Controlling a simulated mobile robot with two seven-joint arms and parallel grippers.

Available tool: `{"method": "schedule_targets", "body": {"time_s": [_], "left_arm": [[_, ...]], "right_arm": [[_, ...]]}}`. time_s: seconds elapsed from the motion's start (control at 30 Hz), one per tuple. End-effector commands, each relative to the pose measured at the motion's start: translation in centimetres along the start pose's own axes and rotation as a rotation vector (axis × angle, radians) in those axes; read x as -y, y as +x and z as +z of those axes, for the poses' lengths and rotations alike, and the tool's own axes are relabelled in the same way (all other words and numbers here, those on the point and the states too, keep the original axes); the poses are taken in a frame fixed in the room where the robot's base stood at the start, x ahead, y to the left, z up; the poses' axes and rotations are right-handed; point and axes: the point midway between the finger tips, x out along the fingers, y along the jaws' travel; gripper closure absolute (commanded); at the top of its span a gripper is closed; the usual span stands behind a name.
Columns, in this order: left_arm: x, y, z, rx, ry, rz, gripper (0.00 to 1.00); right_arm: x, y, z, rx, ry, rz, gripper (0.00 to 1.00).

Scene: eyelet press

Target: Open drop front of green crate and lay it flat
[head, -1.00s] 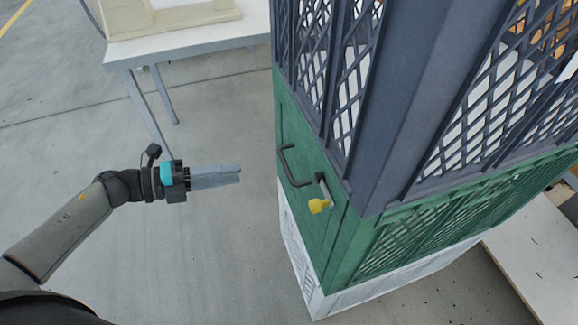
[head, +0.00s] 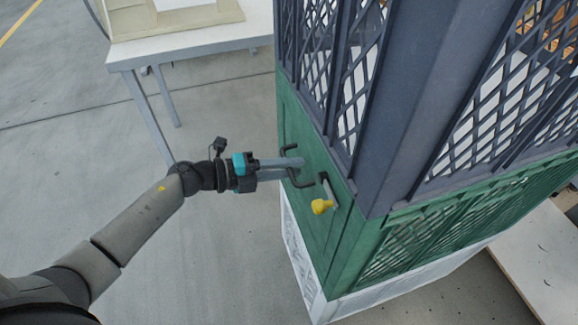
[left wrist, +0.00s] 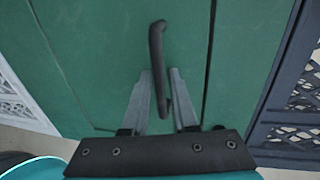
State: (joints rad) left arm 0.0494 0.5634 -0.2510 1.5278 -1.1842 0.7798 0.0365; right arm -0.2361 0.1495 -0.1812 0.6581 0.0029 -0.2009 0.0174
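The green crate (head: 345,262) stands in a stack, between a dark blue-grey lattice crate above and a white crate below. Its narrow green front panel (head: 312,222) is upright and closed. It carries a dark bar handle (head: 287,150), which also shows in the left wrist view (left wrist: 156,50). A yellow-knobbed latch (head: 321,206) sits on the panel, right of and below the handle. My left gripper (head: 298,169) is at the handle. In the left wrist view its fingers (left wrist: 160,75) are apart, one on each side of the bar, with narrow gaps. My right gripper is out of view.
The blue-grey lattice crate (head: 400,110) rises above the green one. The white crate (head: 320,306) is beneath it. A white table (head: 195,42) with a cream object stands at the back left. A pale board (head: 545,255) lies at right. The floor left of the stack is clear.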

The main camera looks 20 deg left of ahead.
Motion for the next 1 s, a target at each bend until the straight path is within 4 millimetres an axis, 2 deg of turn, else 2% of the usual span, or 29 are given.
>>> {"method": "schedule_targets", "body": {"time_s": [0.07,0.3,1.0], "left_arm": [[0.00,-0.01,0.00,0.000,0.000,0.000,0.73],[0.00,-0.03,-0.01,0.000,0.000,0.000,1.00],[0.00,-0.06,-0.01,-0.001,0.000,0.000,1.00]], "right_arm": [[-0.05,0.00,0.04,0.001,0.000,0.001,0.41],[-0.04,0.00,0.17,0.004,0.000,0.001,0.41],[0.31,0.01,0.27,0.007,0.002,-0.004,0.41]]}}
